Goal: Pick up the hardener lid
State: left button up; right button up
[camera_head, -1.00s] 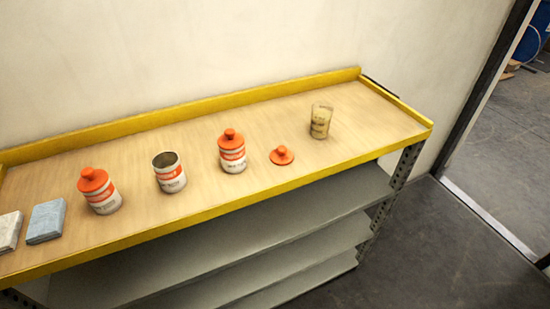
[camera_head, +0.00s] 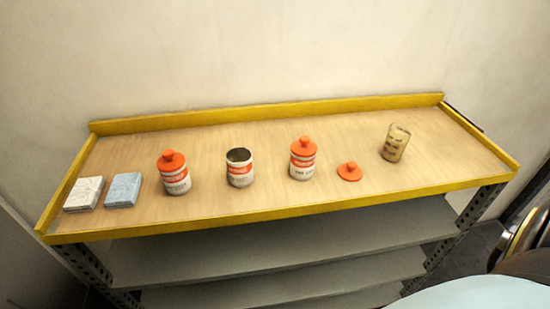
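An orange lid with a small knob (camera_head: 349,172) lies on the bench top, right of the middle and near the front edge. An open can with a white and orange label (camera_head: 240,169) stands upright to its left, with no lid on it. Two similar cans with orange lids on, one at the left (camera_head: 174,174) and one just left of the loose lid (camera_head: 303,160), stand upright. The can labels are too small to read. Neither of my grippers is in view.
The yellow-edged bench (camera_head: 290,206) has a raised back rim and grey shelves (camera_head: 290,249) below. A clear cup with markings (camera_head: 395,143) stands right of the loose lid. A white pad (camera_head: 84,193) and a blue pad (camera_head: 123,189) lie at the left end. The bench's back strip is clear.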

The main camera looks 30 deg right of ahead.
aim_at(349, 172)
jog(key=u, duration=0.5)
jog(key=k, duration=0.2)
jog(key=z, duration=2.2)
